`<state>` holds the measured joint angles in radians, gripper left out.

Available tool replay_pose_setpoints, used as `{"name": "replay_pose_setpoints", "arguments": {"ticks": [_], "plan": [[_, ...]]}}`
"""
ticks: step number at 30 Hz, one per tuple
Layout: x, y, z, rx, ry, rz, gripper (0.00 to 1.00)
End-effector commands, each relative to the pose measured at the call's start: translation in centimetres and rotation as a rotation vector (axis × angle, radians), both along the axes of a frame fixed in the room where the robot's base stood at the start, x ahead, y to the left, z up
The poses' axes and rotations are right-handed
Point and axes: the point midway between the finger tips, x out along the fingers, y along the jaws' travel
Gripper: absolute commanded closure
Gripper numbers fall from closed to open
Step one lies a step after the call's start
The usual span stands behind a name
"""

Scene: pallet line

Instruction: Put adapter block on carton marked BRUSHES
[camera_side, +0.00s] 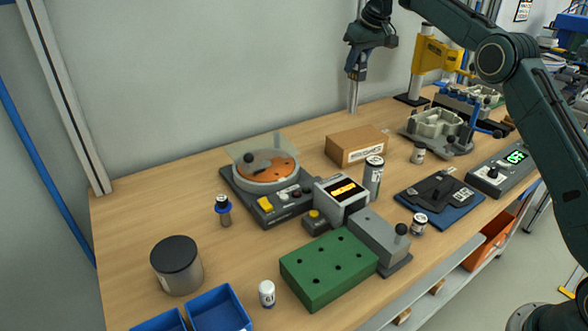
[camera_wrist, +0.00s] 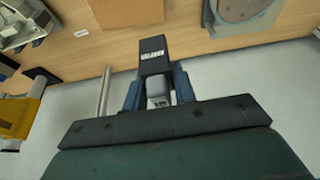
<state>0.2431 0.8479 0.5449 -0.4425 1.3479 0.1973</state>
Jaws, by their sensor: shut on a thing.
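My gripper (camera_side: 356,70) hangs from my arm at the top of the side view, high above the bench and behind the carton. In the wrist view my gripper (camera_wrist: 157,85) is shut on a dark block with a small white label, which I take as the adapter block (camera_wrist: 152,47). The brown carton (camera_side: 356,147) lies flat on the bench, with a small marking on its front side that is hard to read. The carton (camera_wrist: 125,12) also shows at the top of the wrist view, apart from the held block. Its top looks bare.
A turntable device (camera_side: 265,175) stands left of the carton, and a can (camera_side: 373,176) stands in front of it. A grey fixture (camera_side: 437,125) and a small jar (camera_side: 418,153) are to its right. A green block with holes (camera_side: 328,268) lies nearer the front. Bench behind the carton is clear.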

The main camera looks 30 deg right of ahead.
Motion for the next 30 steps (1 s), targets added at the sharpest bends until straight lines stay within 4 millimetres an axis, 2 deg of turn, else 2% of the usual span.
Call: {"name": "replay_pose_setpoints", "arguments": {"ticks": [7,14,23,30], "plan": [[0.0,-0.4,0.1,0.001,0.000,-0.015,0.97],[0.0,-0.2,-0.7,0.006,0.000,-0.012,0.97],[-0.1,-0.4,-3.0,0.000,0.002,-0.012,0.97],[-0.1,-0.3,-6.5,0.000,0.004,-0.012,0.97]]}}
